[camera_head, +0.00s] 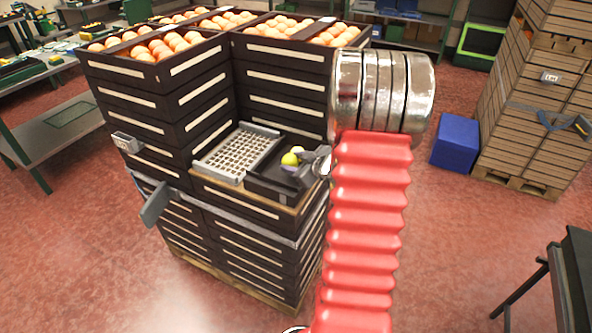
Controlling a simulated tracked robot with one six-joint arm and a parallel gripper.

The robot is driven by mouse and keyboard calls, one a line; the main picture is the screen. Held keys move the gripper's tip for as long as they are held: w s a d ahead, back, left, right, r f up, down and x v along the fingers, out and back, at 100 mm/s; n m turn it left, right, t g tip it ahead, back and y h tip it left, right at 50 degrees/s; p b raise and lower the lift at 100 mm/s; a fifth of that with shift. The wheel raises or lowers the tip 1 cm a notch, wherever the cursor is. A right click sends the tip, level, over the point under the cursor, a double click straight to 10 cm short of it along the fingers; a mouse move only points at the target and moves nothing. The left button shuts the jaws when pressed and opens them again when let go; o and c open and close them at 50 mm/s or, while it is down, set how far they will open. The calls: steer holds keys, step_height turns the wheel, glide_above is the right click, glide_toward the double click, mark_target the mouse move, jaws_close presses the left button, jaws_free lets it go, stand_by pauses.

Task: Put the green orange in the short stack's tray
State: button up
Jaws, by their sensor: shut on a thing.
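The yellow-green orange (290,159) shows at the black tray (262,184) on top of the short stack. My gripper (303,165) is at the tray's right side and is shut on the orange. The gripper partly hides the fruit, and a second small yellow-green patch shows just above it. I cannot tell whether the orange touches the tray floor. The short stack of dark crates (238,203) stands in front of the taller stacks.
A grey perforated tray (238,152) lies left of the black tray. Taller dark crate stacks (158,85) full of oranges rise behind and left. A blue box (456,141) and a wooden crate stack (535,100) stand at right. Red floor between is clear.

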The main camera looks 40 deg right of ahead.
steer(key=shift+f, duration=1.85)
steer(key=o, duration=0.8)
steer(key=shift+v, duration=0.75)
steer(key=v, duration=1)
steer(key=shift+s, duration=0.25)
